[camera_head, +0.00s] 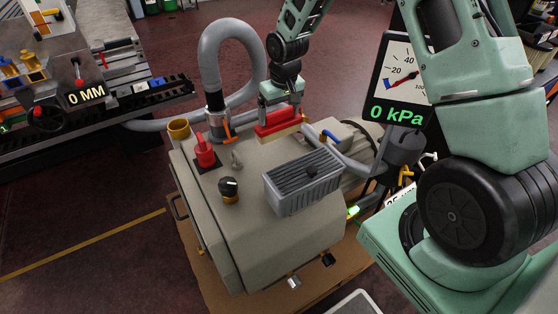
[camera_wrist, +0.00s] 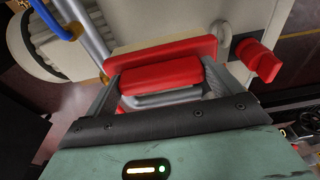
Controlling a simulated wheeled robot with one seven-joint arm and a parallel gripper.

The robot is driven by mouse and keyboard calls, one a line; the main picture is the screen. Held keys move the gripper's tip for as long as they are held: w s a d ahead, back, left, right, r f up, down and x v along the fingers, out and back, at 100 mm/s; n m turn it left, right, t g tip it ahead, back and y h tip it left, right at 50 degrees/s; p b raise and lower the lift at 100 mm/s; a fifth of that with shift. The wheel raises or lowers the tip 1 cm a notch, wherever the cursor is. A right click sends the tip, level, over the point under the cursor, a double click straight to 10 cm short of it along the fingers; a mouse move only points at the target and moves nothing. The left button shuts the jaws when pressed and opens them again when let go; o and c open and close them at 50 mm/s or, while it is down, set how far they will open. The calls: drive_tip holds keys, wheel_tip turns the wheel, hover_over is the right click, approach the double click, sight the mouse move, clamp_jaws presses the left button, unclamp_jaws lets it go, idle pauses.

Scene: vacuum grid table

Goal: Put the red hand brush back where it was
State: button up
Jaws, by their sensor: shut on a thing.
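The red hand brush (camera_head: 278,122) is at the back of the beige machine's top (camera_head: 245,160), between the grey hose and the blue-handled valve. My gripper (camera_head: 282,98) points down over it and is shut on it. In the wrist view the brush's red grip (camera_wrist: 162,75) sits between the two fingers of my gripper (camera_wrist: 165,85), with its wider red body and a tan edge beyond. The brush lies close over the machine's top. I cannot tell whether it touches the surface.
A red switch (camera_head: 205,152), a black knob (camera_head: 229,188) and a grey finned box (camera_head: 303,181) stand on the machine top. The thick grey hose (camera_head: 213,70) loops up left of my gripper. A gauge display (camera_head: 398,85) reading 0 kPa is at right. A brass cup (camera_head: 179,128) sits at the left corner.

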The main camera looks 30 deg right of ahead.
wheel_tip(320, 180, down, 10)
drive_tip(key=shift+f, duration=0.1)
drive_tip(key=shift+c, duration=0.3)
drive_tip(key=o, duration=0.7)
drive_tip(key=shift+o, duration=0.2)
drive_tip(key=r, duration=0.3)
drive_tip(key=s+r, duration=0.1)
drive_tip(key=r, duration=0.7)
drive_tip(key=shift+s+r, duration=0.15)
drive_tip(key=shift+s, duration=0.2)
drive_tip(key=shift+s+a+r, duration=0.1)
drive_tip(key=shift+a+r, duration=0.05)
drive_tip(key=shift+r, duration=0.15)
drive_tip(key=s+a+r+n, duration=0.2)
drive_tip(key=s+a+r, duration=0.2)
drive_tip(key=s+a, duration=0.3)
drive_tip(key=s+a+r+n, duration=0.2)
drive_tip(key=s+a+r, duration=0.3)
drive_tip(key=a, duration=0.3)
drive_tip(key=s+a+r+n, duration=0.1)
drive_tip(key=s+a+r, duration=0.1)
drive_tip(key=s, duration=0.7)
drive_tip(key=s+a+r+n+g, duration=0.1)
drive_tip(key=s+a+n, duration=0.1)
drive_tip(key=s, duration=0.8)
drive_tip(key=shift+s+a+r+n+g+y, duration=0.3)
drive_tip(key=shift+a+r, duration=0.1)
drive_tip(key=shift+a, duration=0.4)
